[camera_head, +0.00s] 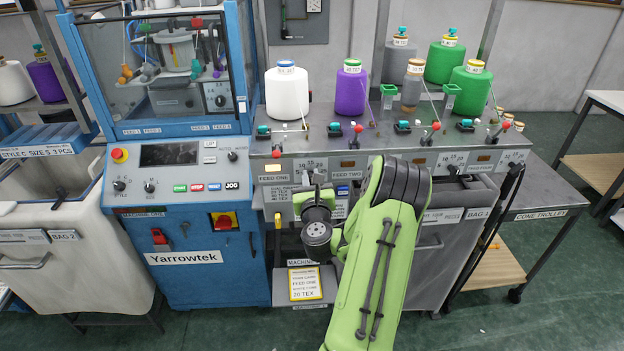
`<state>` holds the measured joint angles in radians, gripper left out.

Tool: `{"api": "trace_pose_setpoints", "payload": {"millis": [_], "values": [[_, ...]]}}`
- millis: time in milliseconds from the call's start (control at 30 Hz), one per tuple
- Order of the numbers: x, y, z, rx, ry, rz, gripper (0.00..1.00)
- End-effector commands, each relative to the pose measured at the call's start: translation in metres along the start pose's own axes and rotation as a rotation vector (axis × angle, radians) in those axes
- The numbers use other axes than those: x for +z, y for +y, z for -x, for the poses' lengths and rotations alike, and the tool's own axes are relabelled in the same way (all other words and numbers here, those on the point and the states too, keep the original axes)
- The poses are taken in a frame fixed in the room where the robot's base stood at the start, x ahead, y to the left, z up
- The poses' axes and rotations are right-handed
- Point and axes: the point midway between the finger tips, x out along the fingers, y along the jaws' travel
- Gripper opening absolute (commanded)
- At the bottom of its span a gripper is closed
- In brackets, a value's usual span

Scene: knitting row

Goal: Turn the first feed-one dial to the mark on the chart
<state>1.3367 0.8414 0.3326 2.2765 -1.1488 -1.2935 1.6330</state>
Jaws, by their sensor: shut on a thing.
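My green arm reaches in from the lower right, and my gripper is shut on the feed-one dial. The gripper and wrist hide most of the dial, so its pointer cannot be read.
A white cone (287,92) and a purple cone (351,92) stand on the shelf above the panel. More feed dials and red-knobbed levers (436,126) lie to the right. The blue Yarrowtek machine (200,275) stands left, and a cone trolley (541,217) right.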

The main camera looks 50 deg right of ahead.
Motion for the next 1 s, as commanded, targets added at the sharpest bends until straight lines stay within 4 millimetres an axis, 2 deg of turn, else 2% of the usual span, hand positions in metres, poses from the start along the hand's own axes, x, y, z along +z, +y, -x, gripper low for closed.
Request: {"api": "trace_pose_setpoints", "payload": {"millis": [600, 1000], "values": [[-0.0022, 0.0081, 0.0003, 0.001, 0.001, 0.453, 0.00], [-0.0035, 0.0096, 0.0004, 0.001, 0.002, 0.573, 0.00]]}}
